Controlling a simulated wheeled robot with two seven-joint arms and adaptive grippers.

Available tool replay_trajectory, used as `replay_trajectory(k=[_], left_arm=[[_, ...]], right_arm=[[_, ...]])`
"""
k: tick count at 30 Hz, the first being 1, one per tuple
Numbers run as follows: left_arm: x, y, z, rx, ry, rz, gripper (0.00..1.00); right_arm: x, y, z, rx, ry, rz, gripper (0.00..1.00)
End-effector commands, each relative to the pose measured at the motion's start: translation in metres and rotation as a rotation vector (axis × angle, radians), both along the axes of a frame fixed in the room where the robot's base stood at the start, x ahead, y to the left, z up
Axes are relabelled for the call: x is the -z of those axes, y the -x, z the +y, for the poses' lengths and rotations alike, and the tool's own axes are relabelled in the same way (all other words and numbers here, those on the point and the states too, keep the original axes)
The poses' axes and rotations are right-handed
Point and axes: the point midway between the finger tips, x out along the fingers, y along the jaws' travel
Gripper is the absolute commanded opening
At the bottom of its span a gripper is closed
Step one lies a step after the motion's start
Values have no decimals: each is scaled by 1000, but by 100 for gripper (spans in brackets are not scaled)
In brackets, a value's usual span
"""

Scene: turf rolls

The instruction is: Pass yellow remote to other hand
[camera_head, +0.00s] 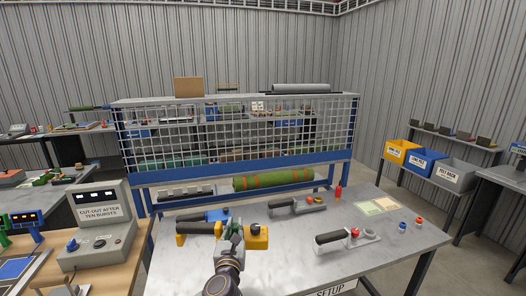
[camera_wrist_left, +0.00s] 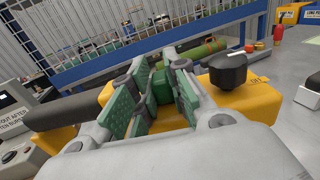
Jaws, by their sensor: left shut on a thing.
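The yellow remote (camera_head: 257,242) is at the front left of the grey table, with a black grip (camera_head: 199,228) on its left and a black knob on its right part. My left gripper (camera_head: 234,238) is shut on its middle. In the left wrist view the green finger pads (camera_wrist_left: 160,92) sit around the middle of the yellow remote (camera_wrist_left: 243,100), and the black knob (camera_wrist_left: 228,69) stands right of them. The fingers hide part of its body. I cannot tell whether the remote touches the tabletop. My right gripper is not in view.
The grey table (camera_head: 285,262) also holds two grey remotes (camera_head: 345,239) (camera_head: 296,205), a blue part (camera_head: 217,214) behind the yellow remote, and a red bottle (camera_head: 338,192). A green roll (camera_head: 273,180) lies behind. A grey console (camera_head: 97,230) stands left. The table's front middle is clear.

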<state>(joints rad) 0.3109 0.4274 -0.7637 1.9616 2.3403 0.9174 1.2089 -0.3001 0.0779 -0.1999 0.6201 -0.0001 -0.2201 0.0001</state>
Motion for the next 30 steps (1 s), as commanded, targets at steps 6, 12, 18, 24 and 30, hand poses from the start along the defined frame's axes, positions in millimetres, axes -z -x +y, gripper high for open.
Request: replay_trajectory(k=[6,12,18,24,30], left_arm=[[-38,-2,-1,69,0,-4,0],[-58,3,11,113,0,-1,0],[-56,11,34,122,-2,0,0],[-40,20,59,98,-2,2,0],[-20,30,82,62,-2,2,0]], right_arm=[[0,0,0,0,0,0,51],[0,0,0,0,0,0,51],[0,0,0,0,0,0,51],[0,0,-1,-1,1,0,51],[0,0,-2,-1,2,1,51]])
